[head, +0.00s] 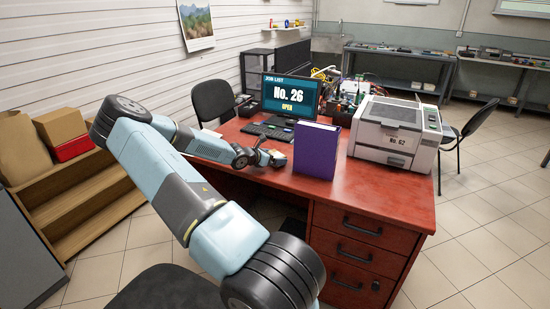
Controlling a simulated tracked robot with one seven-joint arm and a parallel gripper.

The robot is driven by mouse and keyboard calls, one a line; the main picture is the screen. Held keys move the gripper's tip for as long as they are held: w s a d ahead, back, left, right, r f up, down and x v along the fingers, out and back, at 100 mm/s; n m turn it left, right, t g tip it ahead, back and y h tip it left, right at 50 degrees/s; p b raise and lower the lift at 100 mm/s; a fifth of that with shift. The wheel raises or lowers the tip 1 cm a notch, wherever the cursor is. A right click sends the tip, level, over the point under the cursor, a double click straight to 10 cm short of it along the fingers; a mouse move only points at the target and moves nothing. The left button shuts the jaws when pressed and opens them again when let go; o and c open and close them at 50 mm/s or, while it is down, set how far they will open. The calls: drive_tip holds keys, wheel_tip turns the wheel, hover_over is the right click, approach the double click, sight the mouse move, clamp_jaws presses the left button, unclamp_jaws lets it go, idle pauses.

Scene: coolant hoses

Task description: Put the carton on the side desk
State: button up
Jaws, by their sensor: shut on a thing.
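My gripper (268,157) is over the red desk (385,200), left of the purple binder and in front of the keyboard. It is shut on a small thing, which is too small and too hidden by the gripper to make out. I cannot tell whether that thing is the carton or whether it touches the desktop. A brown cardboard box (60,126) sits on the wooden shelf unit at the left, far from my gripper. I cannot tell which desk is the side desk.
The purple binder (316,151) stands upright on the desk, close right of my gripper. A printer (395,130), monitor (290,96) and keyboard (267,131) occupy the desktop. A red box (73,148) lies on the wooden shelf unit (88,200). Workbenches (395,52) stand at the back.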

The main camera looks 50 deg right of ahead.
drive_tip(key=o, duration=0.7)
